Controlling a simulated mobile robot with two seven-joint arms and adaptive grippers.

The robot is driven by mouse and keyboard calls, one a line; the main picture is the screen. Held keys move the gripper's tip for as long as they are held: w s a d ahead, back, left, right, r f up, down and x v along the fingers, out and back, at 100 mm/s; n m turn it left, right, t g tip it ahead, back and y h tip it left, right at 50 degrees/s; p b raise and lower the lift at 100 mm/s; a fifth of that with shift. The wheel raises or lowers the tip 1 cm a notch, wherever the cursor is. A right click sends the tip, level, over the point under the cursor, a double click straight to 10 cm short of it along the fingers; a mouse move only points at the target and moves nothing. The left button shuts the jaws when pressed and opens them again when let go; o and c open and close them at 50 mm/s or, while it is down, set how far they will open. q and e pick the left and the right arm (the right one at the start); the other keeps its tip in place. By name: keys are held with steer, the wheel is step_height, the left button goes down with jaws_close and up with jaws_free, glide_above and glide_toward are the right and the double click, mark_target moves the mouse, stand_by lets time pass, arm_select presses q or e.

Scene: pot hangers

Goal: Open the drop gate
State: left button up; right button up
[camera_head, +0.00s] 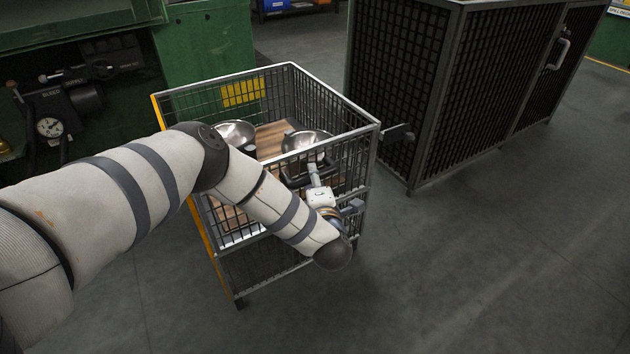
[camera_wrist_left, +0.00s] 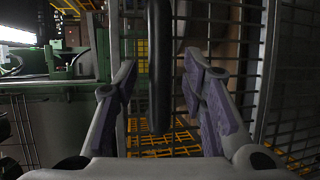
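A wire-mesh cart stands in the middle of the head view, with a mesh drop gate (camera_head: 236,219) on its near side. A dark handle (camera_head: 294,180) shows at the gate beside my left gripper (camera_head: 314,176). My left arm reaches across the cart's near side and hides part of the gate. In the left wrist view, the left gripper (camera_wrist_left: 161,72) is open, with its purple-padded fingers apart. A dark bar (camera_wrist_left: 159,100), which looks like the handle, runs between them with gaps on both sides. My right gripper is not in view.
Metal pots (camera_head: 306,141) rest on the cart's wooden floor (camera_head: 271,138). A dark mesh cage (camera_head: 450,100) stands to the right, and green machinery (camera_head: 205,45) is behind on the left. The floor in front and to the right is clear.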

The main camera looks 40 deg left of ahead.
arm_select(q)
steer(key=shift+x, duration=0.95)
jaws_close()
